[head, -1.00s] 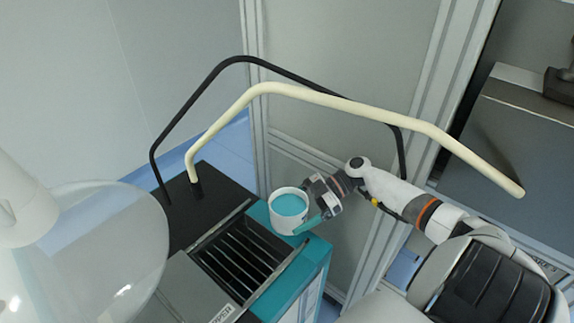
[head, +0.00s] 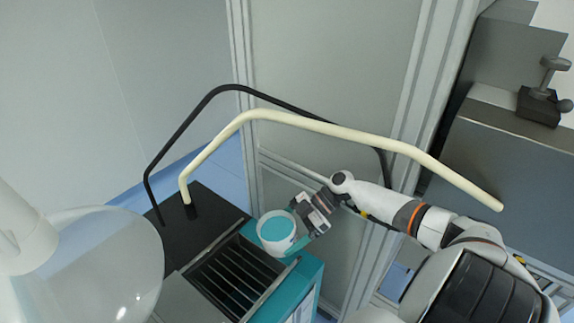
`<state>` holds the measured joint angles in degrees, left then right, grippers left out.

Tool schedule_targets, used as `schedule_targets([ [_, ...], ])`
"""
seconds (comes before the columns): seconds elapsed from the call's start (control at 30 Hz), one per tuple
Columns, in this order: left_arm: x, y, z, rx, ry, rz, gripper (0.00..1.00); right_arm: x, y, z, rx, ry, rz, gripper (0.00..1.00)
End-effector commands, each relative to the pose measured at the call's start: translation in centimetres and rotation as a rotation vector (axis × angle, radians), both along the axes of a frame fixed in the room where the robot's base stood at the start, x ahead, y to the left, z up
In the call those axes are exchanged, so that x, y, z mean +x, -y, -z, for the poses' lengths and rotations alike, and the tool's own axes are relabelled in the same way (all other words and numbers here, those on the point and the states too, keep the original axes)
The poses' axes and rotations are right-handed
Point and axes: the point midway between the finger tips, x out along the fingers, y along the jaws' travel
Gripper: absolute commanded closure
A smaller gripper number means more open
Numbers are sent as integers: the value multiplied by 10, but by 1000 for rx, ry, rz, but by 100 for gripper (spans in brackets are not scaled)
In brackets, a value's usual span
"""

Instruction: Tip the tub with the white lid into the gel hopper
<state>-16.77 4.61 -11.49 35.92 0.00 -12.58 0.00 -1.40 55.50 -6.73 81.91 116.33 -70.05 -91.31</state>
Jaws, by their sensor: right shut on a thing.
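A round white tub (head: 284,246) with a teal top face inside a white rim shows in the head view. No white lid shows on it. My right gripper (head: 301,232) is shut on the tub's right side. It holds the tub over the upper right edge of the hopper, apparently tilted a little. The gel hopper (head: 232,284) is a dark opening with parallel slats, set in a teal and black machine. The tub hides part of the hopper's far corner. My left gripper is not in view.
A cream bent tube (head: 330,128) and a black bent tube (head: 208,98) arch above the machine behind the tub. A clear rounded cover (head: 100,265) fills the lower left. A grey panel wall (head: 335,70) stands behind. A grey cabinet (head: 530,165) is at right.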

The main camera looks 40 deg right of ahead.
Motion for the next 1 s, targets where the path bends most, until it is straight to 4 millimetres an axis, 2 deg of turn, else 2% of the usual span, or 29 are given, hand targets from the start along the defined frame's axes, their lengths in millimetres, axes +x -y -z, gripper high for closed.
schedule_targets([
  [0.3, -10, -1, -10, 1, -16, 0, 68, 2, -2, -1, -57, -17, 1, 53],
  [1.0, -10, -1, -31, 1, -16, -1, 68, 4, -10, 3, -185, -63, -1, 53],
])
